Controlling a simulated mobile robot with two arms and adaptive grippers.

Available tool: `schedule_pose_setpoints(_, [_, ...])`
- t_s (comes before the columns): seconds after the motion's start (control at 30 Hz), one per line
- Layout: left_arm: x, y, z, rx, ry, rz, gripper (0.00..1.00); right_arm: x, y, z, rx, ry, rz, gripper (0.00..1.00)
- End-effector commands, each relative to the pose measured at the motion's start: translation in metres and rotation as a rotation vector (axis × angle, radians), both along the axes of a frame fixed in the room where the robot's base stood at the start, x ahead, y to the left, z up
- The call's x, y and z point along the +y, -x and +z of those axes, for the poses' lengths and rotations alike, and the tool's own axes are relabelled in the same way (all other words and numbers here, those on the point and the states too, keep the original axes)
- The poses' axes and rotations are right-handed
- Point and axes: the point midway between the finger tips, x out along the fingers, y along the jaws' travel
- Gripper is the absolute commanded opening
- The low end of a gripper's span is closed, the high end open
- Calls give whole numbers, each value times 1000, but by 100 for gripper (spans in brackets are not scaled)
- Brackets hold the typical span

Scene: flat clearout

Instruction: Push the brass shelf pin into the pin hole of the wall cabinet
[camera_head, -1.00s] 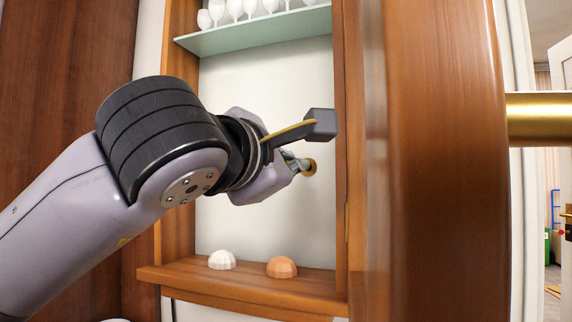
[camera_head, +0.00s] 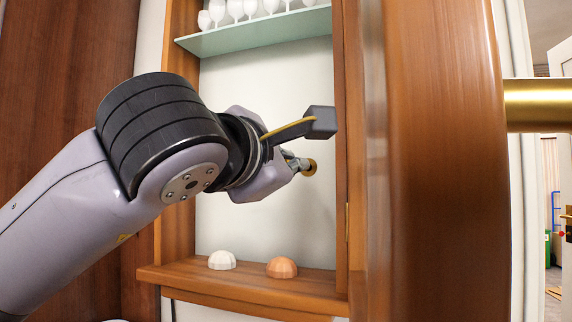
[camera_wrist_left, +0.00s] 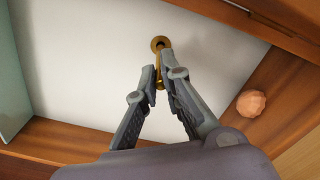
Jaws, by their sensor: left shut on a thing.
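The brass shelf pin (camera_wrist_left: 160,81) is between the fingertips of my left gripper (camera_wrist_left: 161,75) in the left wrist view; the fingers are shut on it. A round brass piece with a dark centre (camera_wrist_left: 160,43) shows just beyond the fingertips, against the pale back panel. It also shows in the head view (camera_head: 310,168). I cannot tell whether it is the pin hole's rim or part of the pin, nor whether the pin is inside a hole. My left gripper (camera_head: 298,163) reaches into the wooden wall cabinet (camera_head: 240,285). My right gripper is not in view.
A glass shelf (camera_head: 255,33) with several white glasses (camera_head: 235,10) is above the gripper. A white dome (camera_head: 222,260) and a terracotta dome (camera_head: 282,267) sit on the cabinet's bottom board. A wooden door or panel (camera_head: 440,180) with a brass bar (camera_head: 540,105) stands close at right.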

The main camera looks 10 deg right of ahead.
Motion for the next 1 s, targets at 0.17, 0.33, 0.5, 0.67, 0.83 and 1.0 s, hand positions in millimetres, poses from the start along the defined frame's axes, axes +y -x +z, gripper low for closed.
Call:
schedule_pose_setpoints(0.17, [0, 0, 0, -1, 2, 0, 0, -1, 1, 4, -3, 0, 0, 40])
schedule_pose_setpoints(0.33, [0, 0, 0, -1, 2, 0, 0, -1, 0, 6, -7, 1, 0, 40])
schedule_pose_setpoints(0.5, [0, 0, 0, -1, 2, 0, 0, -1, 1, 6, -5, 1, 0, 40])
schedule_pose_setpoints(0.67, [-2, -3, 0, 0, 1, -1, 0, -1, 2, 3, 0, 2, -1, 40])
schedule_pose_setpoints(0.83, [-5, -6, 1, 0, 1, -1, 0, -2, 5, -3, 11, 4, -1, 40])
schedule_pose_setpoints(1.0, [-7, -10, 1, 0, 1, 1, 0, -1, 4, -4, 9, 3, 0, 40])
